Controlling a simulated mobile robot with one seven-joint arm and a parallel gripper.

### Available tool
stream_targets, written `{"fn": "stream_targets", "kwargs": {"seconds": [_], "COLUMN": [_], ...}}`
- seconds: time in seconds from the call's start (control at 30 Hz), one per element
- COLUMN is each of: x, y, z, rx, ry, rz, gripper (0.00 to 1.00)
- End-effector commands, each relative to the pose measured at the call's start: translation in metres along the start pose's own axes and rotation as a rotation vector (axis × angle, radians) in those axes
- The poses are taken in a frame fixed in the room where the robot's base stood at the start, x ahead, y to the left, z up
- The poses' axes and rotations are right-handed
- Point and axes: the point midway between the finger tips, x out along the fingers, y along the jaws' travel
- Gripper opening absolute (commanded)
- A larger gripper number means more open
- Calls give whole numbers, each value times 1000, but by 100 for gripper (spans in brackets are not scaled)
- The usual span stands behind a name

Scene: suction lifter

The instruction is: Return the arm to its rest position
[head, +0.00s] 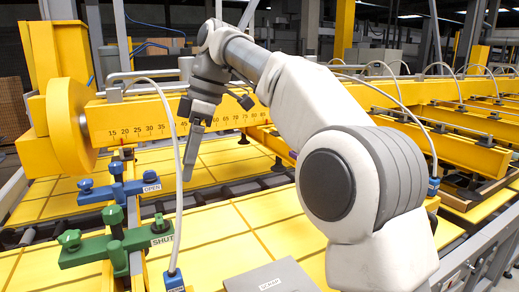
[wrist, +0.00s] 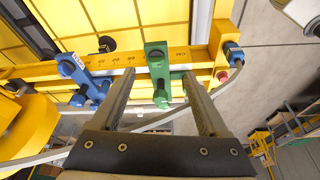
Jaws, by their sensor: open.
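My arm (head: 290,85) reaches up and bends over the yellow beam in the head view. My gripper (head: 188,172) hangs from it with its fingers pointing down, right of the valve handles. In the wrist view my gripper (wrist: 158,78) has its two grey fingers apart, with nothing held between them. The green handle marked SHUT (head: 112,246) and the blue handle marked OPEN (head: 118,188) stand at the lower left. The green handle (wrist: 157,68) shows between and beyond the fingers in the wrist view, and the blue handle (wrist: 82,76) is left of them.
The yellow beam (head: 225,110) with a numbered scale runs behind my gripper. Hoses hang close by, one ending in a blue fitting (head: 174,281). A grey box marked SCRAP (head: 270,277) sits at the bottom centre. Yellow sheets (head: 215,235) lie below.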

Motion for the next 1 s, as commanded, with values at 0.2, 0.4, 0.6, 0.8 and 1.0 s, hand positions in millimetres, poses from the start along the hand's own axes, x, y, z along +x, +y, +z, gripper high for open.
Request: {"fn": "stream_targets", "kwargs": {"seconds": [0.2, 0.4, 0.6, 0.8, 1.0], "x": [-4, 1, 18, 48, 92], "y": [-39, -82, -135, -194, -252], "z": [47, 98, 153, 207, 251], "rx": [327, 636, 943, 1245, 1517], "ry": [-84, -117, -110, -58, 30], "rz": [138, 273, 412, 547, 662], "gripper": [78, 78, 78, 78, 78]}}
